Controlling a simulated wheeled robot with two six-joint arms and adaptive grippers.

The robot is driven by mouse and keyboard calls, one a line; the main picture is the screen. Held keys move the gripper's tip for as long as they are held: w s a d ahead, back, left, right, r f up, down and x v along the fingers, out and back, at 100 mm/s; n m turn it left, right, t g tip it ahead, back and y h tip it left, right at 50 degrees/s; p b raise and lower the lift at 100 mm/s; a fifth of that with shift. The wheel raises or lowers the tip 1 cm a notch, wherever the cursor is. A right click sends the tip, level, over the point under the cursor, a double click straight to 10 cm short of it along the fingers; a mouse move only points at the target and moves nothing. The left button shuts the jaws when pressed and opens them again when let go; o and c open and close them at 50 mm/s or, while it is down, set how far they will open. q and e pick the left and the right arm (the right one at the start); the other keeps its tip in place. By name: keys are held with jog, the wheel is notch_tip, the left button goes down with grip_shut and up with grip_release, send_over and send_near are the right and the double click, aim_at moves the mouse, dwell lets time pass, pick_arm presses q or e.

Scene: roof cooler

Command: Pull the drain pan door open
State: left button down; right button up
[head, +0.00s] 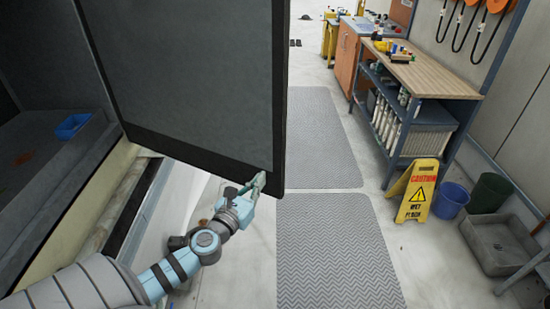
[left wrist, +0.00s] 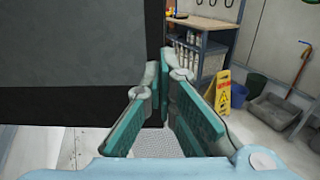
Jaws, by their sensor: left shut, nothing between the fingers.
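The drain pan door (head: 195,80) is a large dark grey panel with a black lower border. In the head view it stands swung out from the dark cabinet opening (head: 40,160) at the left. My left gripper (head: 260,180) is at the door's lower right corner, its fingers shut with nothing between them. In the left wrist view the fingers (left wrist: 165,85) meet beside the free edge of the door (left wrist: 80,50); I cannot tell whether they touch it. My right gripper is not in view.
A blue tray (head: 73,126) lies inside the cabinet. Grey mats (head: 335,245) cover the floor right of the door. A workbench (head: 420,75), a yellow caution sign (head: 417,190), a blue bin (head: 451,200) and a floor sink (head: 500,243) stand farther right. The floor between is clear.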

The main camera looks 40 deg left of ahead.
aim_at(279, 154)
pick_arm(q)
jog(key=w, duration=0.3)
jog(key=w+a, duration=0.1)
jog(key=w, duration=0.3)
jog(key=w+a, duration=0.1)
jog(key=w, duration=0.2)
jog(key=shift+w, duration=0.25)
